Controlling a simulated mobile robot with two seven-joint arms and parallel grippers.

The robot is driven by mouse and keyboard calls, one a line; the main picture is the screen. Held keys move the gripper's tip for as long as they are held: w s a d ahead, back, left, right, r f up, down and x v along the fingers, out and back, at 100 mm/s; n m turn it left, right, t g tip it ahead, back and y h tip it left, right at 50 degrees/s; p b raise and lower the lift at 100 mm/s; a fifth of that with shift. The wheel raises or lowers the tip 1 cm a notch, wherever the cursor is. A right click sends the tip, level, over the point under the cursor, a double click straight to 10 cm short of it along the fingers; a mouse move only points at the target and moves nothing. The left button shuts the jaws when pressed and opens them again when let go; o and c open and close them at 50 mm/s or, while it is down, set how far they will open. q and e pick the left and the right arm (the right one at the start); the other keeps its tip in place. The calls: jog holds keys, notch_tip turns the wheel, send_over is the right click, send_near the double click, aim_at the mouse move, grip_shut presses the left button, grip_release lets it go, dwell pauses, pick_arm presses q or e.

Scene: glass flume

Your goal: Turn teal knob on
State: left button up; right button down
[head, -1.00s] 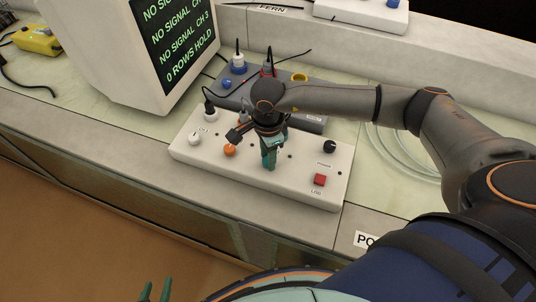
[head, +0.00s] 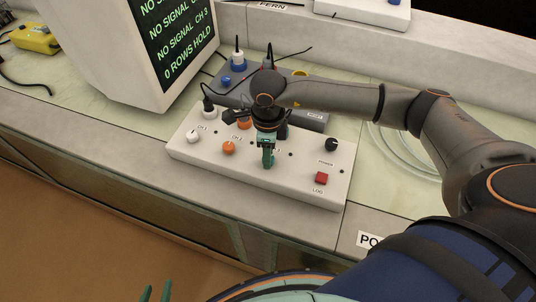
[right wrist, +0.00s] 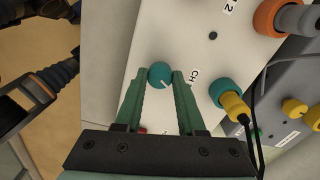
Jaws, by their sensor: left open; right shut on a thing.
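The teal knob (right wrist: 160,75) shows in the right wrist view, round with a short white mark pointing toward the lower right. It sits on the white panel box (head: 190,155), which lies on the bench. My right gripper (right wrist: 160,76) has its green fingers on either side of the knob, shut on it. In the head view my right gripper (head: 268,162) points down at the box's front part and hides the knob. My left gripper (head: 155,292) is open and empty at the bottom edge, away from the box.
The box also carries a white knob (head: 193,137), an orange knob (head: 229,148), a black knob (head: 331,145) and a red LOG button (head: 321,178). A yellow plug (right wrist: 234,105) with a black cable stands beside the knob. A monitor (head: 125,50) stands at the back left.

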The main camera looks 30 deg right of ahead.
jog(key=m+b, duration=0.1)
jog(key=m, duration=0.4)
jog(key=shift+m, duration=0.3)
jog(key=m+b, duration=0.1)
jog(key=m, duration=0.4)
jog(key=shift+m, duration=0.4)
jog(key=c, duration=0.5)
grip_release()
jog(key=shift+r, duration=0.1)
notch_tip(320, 180, up, 12)
jog(key=shift+r, duration=0.2)
dwell(0.4)
